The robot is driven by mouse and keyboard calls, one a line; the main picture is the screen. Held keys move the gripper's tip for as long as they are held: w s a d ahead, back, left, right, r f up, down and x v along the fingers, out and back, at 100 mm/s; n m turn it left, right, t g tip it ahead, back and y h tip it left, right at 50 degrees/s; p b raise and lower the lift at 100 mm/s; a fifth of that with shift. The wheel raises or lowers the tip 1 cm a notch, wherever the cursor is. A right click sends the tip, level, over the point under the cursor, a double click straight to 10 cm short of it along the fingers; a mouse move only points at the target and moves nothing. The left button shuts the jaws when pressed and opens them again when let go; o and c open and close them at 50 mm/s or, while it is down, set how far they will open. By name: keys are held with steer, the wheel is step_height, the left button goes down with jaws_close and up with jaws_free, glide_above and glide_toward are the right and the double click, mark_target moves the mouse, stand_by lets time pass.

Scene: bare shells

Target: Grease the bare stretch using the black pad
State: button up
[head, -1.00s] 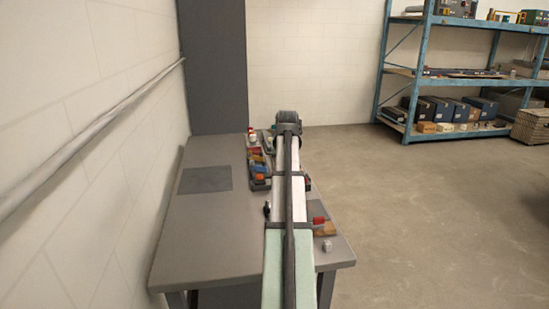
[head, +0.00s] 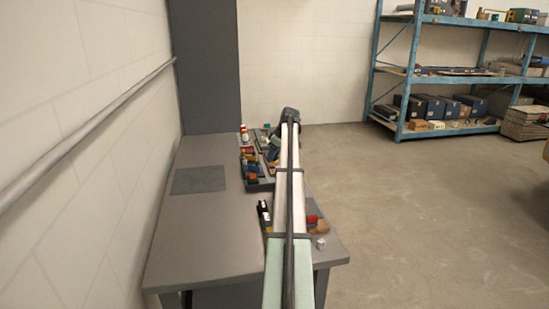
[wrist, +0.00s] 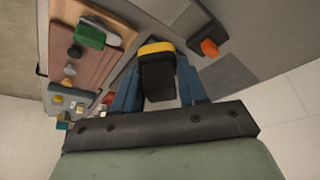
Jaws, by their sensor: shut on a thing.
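My gripper (wrist: 158,85) has blue fingers in the wrist view. They are shut on a dark block with a yellow band, which I take to be the black pad (wrist: 158,78). It is held above the grey table; whether it touches anything below cannot be told. In the head view my arm hides the gripper and the pad. I cannot make out for certain which surface is the bare stretch. A dark flat rectangle (head: 200,180) lies on the table (head: 195,235) at the left.
A tray (head: 262,184) of coloured pieces stands left of my arm. The wrist view shows a green piece (wrist: 90,36) and an orange-red piece (wrist: 209,47). The table's left side is clear.

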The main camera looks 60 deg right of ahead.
steer(key=shift+f, duration=0.4)
glide_above(273, 181)
steer(key=w+d, duration=0.2)
steer(key=d, duration=0.1)
steer(key=shift+s+a+f, duration=0.1)
steer(key=shift+f, duration=1.35)
steer(key=shift+s+f, duration=0.1)
steer(key=shift+f, duration=1.35)
steer(key=shift+s+a+f, duration=0.55)
steer(key=shift+f, duration=0.25)
steer(key=shift+s+a, duration=0.75)
steer(key=shift+a, duration=0.05)
steer(key=shift+s, duration=0.25)
steer(key=shift+s+d, duration=0.25)
steer(key=shift+d, duration=0.45)
steer(key=shift+w+d, duration=1.35)
steer(key=shift+w, duration=0.05)
steer(key=shift+s+d, duration=0.3)
steer(key=shift+s, duration=0.45)
steer(key=shift+s+a, duration=1.3)
steer(key=shift+a, duration=0.2)
steer(key=shift+s+d, duration=0.5)
steer(key=shift+d, duration=0.25)
steer(key=w+d, duration=0.2)
steer(key=w, duration=0.1)
steer(key=shift+d, duration=0.35)
step_height(273, 181, up, 8)
